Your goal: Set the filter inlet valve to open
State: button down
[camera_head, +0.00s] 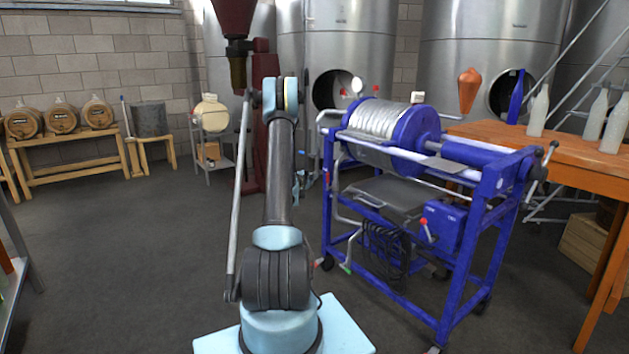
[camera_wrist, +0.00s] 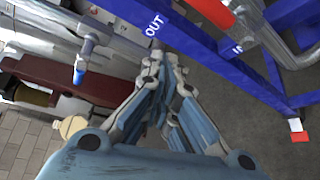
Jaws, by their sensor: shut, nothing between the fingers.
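The blue-framed plate filter (camera_head: 400,125) stands right of my arm in the head view. In the wrist view its blue frame bar (camera_wrist: 190,45) carries the labels OUT and IN. Beside IN, a red lever handle (camera_wrist: 213,12) on a metal valve body (camera_wrist: 250,15) is cut off by the top edge; whether it is open or closed I cannot tell. My gripper (camera_wrist: 164,66) is shut and empty, its tips just below the OUT label in the picture and apart from the red handle. In the head view my arm mostly hides the gripper.
A metal tap with a blue tip (camera_wrist: 80,68) shows left in the wrist view. The blue box with a red lever (camera_head: 424,222) sits low on the filter cart. A wooden table with bottles (camera_head: 590,160) stands right. The floor left of my arm is clear.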

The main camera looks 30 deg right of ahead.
jog(key=f+v, duration=0.1)
jog(key=v, duration=0.8)
jog(key=shift+s+f, duration=0.15)
jog(key=shift+s, duration=0.25)
